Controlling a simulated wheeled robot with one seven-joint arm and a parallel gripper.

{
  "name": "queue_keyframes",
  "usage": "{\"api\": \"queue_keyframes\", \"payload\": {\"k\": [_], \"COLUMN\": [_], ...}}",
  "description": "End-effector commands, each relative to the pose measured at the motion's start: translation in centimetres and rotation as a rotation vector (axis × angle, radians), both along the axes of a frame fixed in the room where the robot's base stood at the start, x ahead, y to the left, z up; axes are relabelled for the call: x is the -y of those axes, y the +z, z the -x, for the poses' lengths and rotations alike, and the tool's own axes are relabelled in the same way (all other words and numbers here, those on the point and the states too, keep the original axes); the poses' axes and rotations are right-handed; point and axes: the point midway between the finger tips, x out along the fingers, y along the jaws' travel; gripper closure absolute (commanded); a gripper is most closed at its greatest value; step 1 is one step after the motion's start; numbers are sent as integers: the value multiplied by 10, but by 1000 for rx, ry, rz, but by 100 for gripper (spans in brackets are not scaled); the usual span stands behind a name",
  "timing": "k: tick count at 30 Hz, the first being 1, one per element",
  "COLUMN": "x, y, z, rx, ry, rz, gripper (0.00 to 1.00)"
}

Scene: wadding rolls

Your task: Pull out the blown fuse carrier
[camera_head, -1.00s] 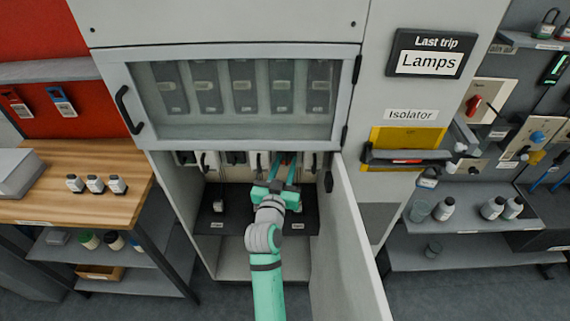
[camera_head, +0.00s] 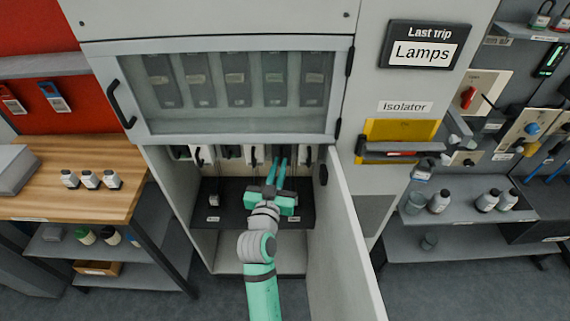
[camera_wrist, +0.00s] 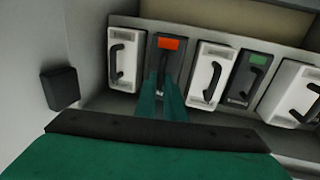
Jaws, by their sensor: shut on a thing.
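The row of fuse carriers runs along the opening under the cabinet's glazed door. One dark carrier with an orange mark (camera_wrist: 169,43) stands in the row, between two white carriers with black handles. My gripper (camera_wrist: 160,78) is shut on the black handle of this dark carrier. In the head view my gripper (camera_head: 278,165) reaches up into the opening, and its fingers hide most of that carrier. I cannot tell whether the carrier stands proud of the row. Another dark carrier, with a green mark (camera_wrist: 247,78), is further right in the wrist view. A sign (camera_head: 425,47) reads "Last trip Lamps".
An open door panel (camera_head: 340,245) stands close to the right of my arm. The glazed door (camera_head: 235,100) hangs above. A dark shelf (camera_head: 235,222) with a small carrier (camera_head: 213,200) lies below. A yellow isolator (camera_head: 400,145) is on the right.

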Motion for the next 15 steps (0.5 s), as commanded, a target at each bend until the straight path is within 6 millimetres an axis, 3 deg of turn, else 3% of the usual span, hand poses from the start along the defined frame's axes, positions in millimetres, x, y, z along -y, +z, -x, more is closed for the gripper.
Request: {"api": "queue_keyframes", "payload": {"k": [3,4,6,15], "x": [1,1,1,0], "y": [-1,-1,-1,-1], "z": [2,2,2,2], "rx": [-2,-2,-2,-1], "ry": [-2,-2,-2,-1], "rz": [1,1,1,1], "gripper": [100,84,72,72]}}
